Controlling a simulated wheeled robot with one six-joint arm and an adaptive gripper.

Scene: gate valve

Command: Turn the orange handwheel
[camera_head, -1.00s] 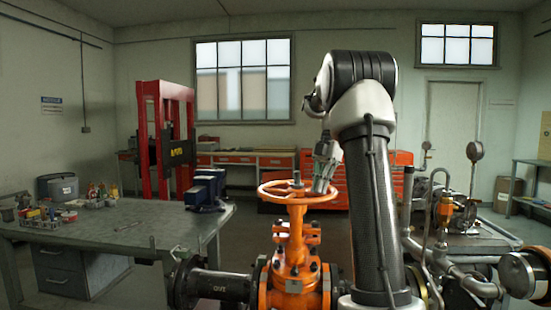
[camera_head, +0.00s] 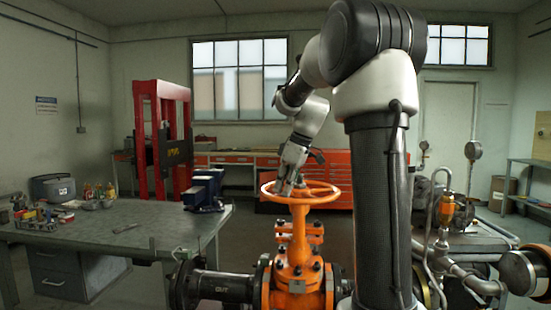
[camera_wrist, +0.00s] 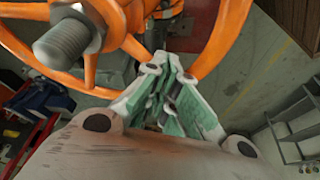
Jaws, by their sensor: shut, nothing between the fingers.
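The orange handwheel (camera_head: 322,197) sits level on top of the orange gate valve (camera_head: 297,262) in the head view. In the wrist view the handwheel's rim (camera_wrist: 226,40) and spokes fill the upper part, with the threaded stem (camera_wrist: 68,42) at upper left. My gripper (camera_head: 284,190) reaches down to the wheel near its centre and left side in the head view. In the wrist view my gripper's fingers (camera_wrist: 172,72) are together and empty, beside the rim and between spokes. I cannot tell whether they touch the wheel.
A grey workbench (camera_head: 130,243) with a blue vise (camera_head: 204,190) stands at left. Dark pipe (camera_head: 215,285) runs left from the valve. Pipes with gauges (camera_head: 473,150) stand at right. A red press frame (camera_head: 160,130) and red cabinets (camera_head: 362,180) are behind.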

